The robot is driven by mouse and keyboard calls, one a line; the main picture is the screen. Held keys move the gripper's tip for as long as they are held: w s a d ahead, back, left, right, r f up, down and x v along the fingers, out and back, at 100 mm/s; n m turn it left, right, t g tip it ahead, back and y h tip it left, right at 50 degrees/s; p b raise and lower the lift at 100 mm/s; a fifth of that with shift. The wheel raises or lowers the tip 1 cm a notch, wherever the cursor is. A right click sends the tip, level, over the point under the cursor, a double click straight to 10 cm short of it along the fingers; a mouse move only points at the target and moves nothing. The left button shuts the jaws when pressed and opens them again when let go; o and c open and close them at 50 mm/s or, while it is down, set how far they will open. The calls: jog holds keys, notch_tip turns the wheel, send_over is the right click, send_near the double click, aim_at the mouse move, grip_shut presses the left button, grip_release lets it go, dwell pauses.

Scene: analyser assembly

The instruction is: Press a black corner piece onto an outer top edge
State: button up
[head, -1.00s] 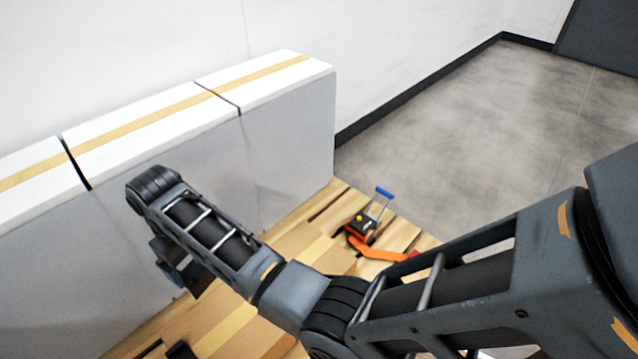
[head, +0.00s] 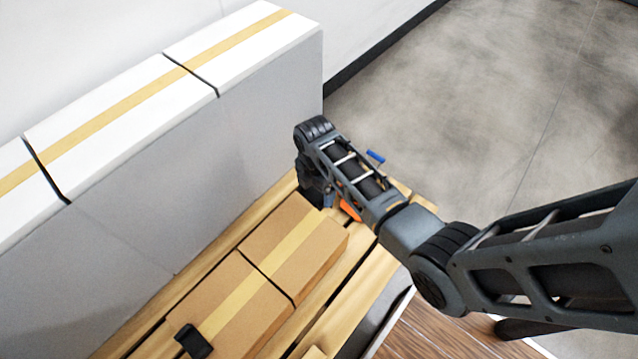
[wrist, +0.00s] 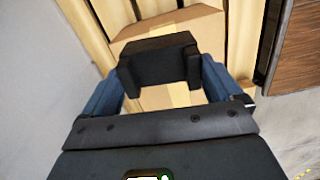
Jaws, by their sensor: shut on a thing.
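In the wrist view my gripper (wrist: 161,78) is shut on a black corner piece (wrist: 158,56), held between its two blue fingers. The piece is an angled block, over a cardboard box and pallet slats. Another black corner piece (head: 192,341) sits on a low cardboard box (head: 225,305) at the lower left. Tall white-topped boxes (head: 120,105) stand along the left; no black piece shows on their visible top edges.
The wooden pallet (head: 368,290) carries the boxes. An orange thing (head: 349,209) and a blue handle (head: 376,156) show beside my arm at its far end. A white wall lies behind the tall boxes. Grey floor (head: 480,110) is open at the right.

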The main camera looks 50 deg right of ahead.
aim_at(319, 195)
jog(key=shift+s+d+f+n, duration=0.1)
jog(key=shift+s+f+n, duration=0.3)
jog(key=shift+n, duration=0.2)
notch_tip(319, 195, down, 5)
jog(key=b, duration=0.5)
jog(key=shift+r+b, duration=0.1)
jog(key=shift+b, duration=0.2)
jog(key=shift+r+p, duration=0.15)
jog(key=shift+p, duration=0.2)
jog(key=shift+p, duration=0.3)
jog(key=shift+f+b, duration=1)
jog(key=shift+f, duration=0.8)
jog(key=shift+f, duration=0.3)
jog(key=shift+f+b, duration=0.45)
dwell(0.7)
